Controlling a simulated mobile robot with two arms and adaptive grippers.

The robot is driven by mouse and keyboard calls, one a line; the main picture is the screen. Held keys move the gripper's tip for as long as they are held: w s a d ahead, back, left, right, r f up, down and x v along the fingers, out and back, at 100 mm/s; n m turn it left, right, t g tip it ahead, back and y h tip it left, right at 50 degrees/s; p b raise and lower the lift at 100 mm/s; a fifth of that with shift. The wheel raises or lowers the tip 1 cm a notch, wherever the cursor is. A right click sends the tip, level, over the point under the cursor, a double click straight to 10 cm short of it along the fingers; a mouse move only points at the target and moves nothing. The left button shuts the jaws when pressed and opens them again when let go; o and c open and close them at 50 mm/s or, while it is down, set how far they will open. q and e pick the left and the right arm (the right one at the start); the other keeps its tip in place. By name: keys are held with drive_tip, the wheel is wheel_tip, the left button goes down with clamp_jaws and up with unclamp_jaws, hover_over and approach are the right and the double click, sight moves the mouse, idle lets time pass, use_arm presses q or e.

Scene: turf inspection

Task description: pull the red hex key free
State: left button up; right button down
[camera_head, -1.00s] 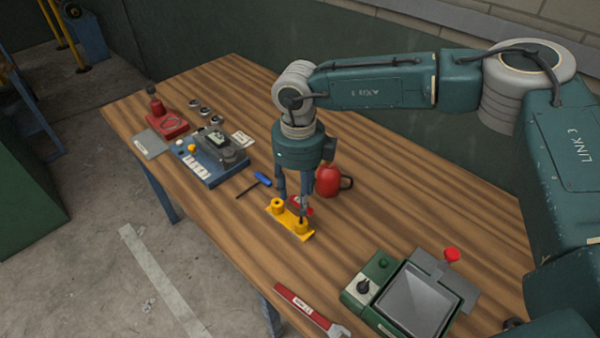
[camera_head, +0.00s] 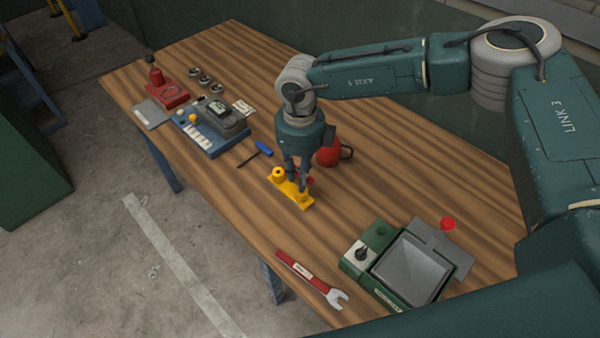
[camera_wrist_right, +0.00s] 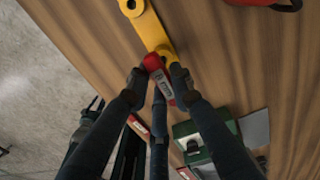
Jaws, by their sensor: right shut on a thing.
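The red hex key (camera_wrist_right: 157,66), a red piece with a pale label, sits between the fingertips of my right gripper (camera_wrist_right: 156,82) in the right wrist view. In the head view only a bit of red (camera_head: 310,181) shows behind the fingers of my right gripper (camera_head: 298,184). That gripper is shut on the key, pointing down over the yellow holder (camera_head: 290,188). The holder has a raised round socket at each end. The key overlaps one end of the holder (camera_wrist_right: 148,30) in the wrist view; its lower part is hidden, so I cannot tell how deep it sits.
A red can (camera_head: 328,153) stands close behind the gripper. A blue-handled screwdriver (camera_head: 263,148) lies to the left. A red wrench (camera_head: 305,272) and a green device with a grey screen (camera_head: 412,272) are at the front. Bare wood lies right of the holder.

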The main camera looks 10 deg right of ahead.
drive_tip(key=c, duration=2.1)
unclamp_jaws()
clamp_jaws()
drive_tip(key=shift+r, duration=0.5)
drive_tip(key=shift+r+p, duration=0.55)
drive_tip(key=shift+r, duration=0.2)
drive_tip(key=shift+r+p, duration=0.45)
drive_tip(key=shift+r, duration=0.65)
drive_tip(key=shift+r, duration=0.15)
drive_tip(key=shift+r+p, duration=1)
drive_tip(key=shift+r, duration=1.4)
